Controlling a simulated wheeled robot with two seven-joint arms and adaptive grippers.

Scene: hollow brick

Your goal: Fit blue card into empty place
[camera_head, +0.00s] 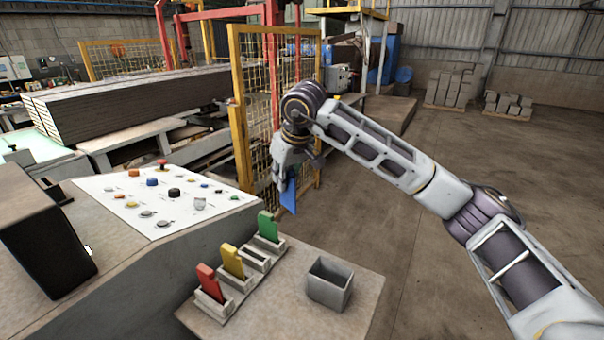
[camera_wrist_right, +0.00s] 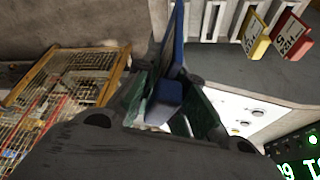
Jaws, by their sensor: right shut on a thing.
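The blue card (camera_head: 289,196) hangs from my right gripper (camera_head: 290,172), above and beyond the card holders. The right wrist view shows the blue card (camera_wrist_right: 175,50) between the fingers of the shut gripper (camera_wrist_right: 172,108). In the head view a row of grey holders holds a red card (camera_head: 209,281), a yellow card (camera_head: 232,261) and a green card (camera_head: 268,226). The empty holder (camera_head: 256,259) is between the yellow and green ones. The card is apart from it. My left gripper is not in view.
An open grey box (camera_head: 329,285) stands right of the holders on the ledge (camera_head: 283,308). A control panel (camera_head: 150,197) with buttons lies to the left. A yellow mesh fence (camera_head: 243,135) stands close behind my right gripper.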

